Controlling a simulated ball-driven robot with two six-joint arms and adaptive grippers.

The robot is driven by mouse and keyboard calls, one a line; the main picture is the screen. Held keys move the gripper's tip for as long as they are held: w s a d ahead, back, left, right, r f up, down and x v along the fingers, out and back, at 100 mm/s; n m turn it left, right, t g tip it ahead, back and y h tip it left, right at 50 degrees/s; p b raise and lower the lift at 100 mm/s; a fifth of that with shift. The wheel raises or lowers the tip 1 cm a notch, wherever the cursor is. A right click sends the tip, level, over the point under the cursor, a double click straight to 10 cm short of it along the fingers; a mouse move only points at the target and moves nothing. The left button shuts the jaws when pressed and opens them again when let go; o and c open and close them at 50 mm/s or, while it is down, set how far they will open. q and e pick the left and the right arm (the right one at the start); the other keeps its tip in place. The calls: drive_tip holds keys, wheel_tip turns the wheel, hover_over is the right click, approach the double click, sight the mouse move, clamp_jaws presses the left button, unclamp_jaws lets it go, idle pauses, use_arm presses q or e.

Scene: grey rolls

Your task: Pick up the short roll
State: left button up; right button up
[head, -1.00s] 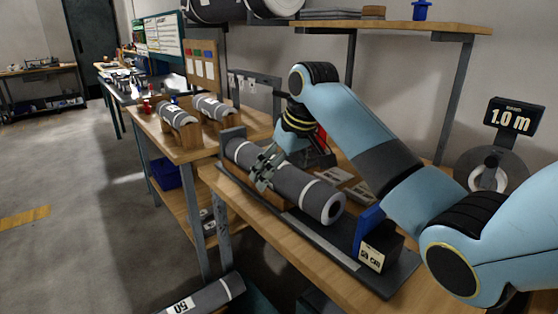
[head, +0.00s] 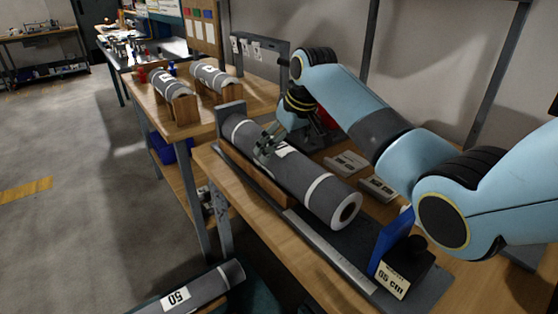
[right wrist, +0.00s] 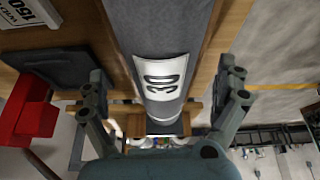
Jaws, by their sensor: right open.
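A grey roll (head: 308,180) with white bands lies in a jig on the near bench. In the right wrist view, a grey roll (right wrist: 160,35) with a white label reading 30 runs between my fingers. My right gripper (head: 268,144) is above the far half of the jig roll. It also shows in the right wrist view (right wrist: 162,85), open, with one finger on each side of the roll and no grip on it. Two shorter-looking rolls, one on the left (head: 168,84) and one on the right (head: 212,76), rest on wooden cradles on the farther bench. My left gripper is out of view.
A blue stop plate (head: 390,240) and a black block with a 95 cm label (head: 392,280) stand at the jig's near end. A roll labelled 50 (head: 190,292) lies low at the bottom. A red object (right wrist: 35,120) is at the wrist view's left. Floor on the left is clear.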

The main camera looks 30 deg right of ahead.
drive_tip(key=x, duration=0.4)
drive_tip(key=shift+r, duration=0.15)
drive_tip(key=shift+a, duration=0.1)
drive_tip(key=c, duration=0.5)
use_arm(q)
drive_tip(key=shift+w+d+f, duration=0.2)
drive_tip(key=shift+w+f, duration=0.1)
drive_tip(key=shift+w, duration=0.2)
use_arm(e)
drive_tip(key=c, duration=1.1)
drive_tip(key=shift+o, duration=0.2)
drive_tip(key=shift+r, duration=0.1)
